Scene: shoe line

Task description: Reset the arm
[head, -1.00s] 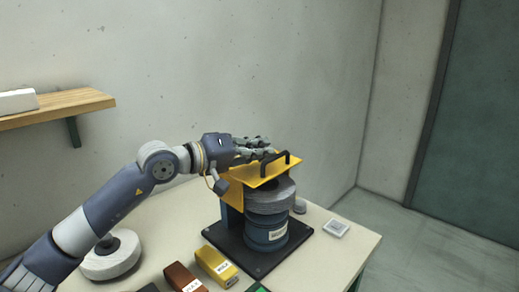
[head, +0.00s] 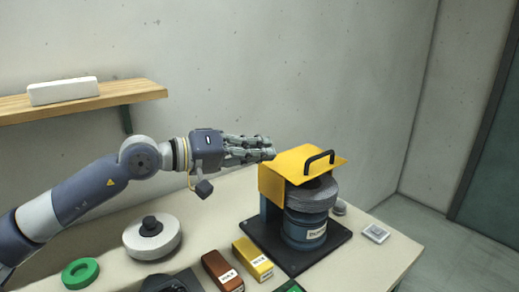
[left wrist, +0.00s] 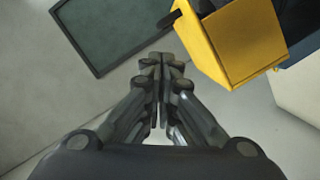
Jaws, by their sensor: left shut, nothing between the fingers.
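My left gripper (head: 268,150) is shut and empty. It points to the right, just to the left of the yellow guard (head: 300,163) with a black handle, on the blue grinding machine (head: 305,228). In the left wrist view the closed fingers (left wrist: 160,62) show at the middle, and the yellow guard (left wrist: 235,40) is at the upper right. In the head view a small gap seems to lie between the fingertips and the guard, but I cannot be sure of it. My right gripper is not in view.
The machine stands on a dark base plate (head: 270,256) on the table. A wooden shelf (head: 140,92) holds a white block (head: 62,90).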

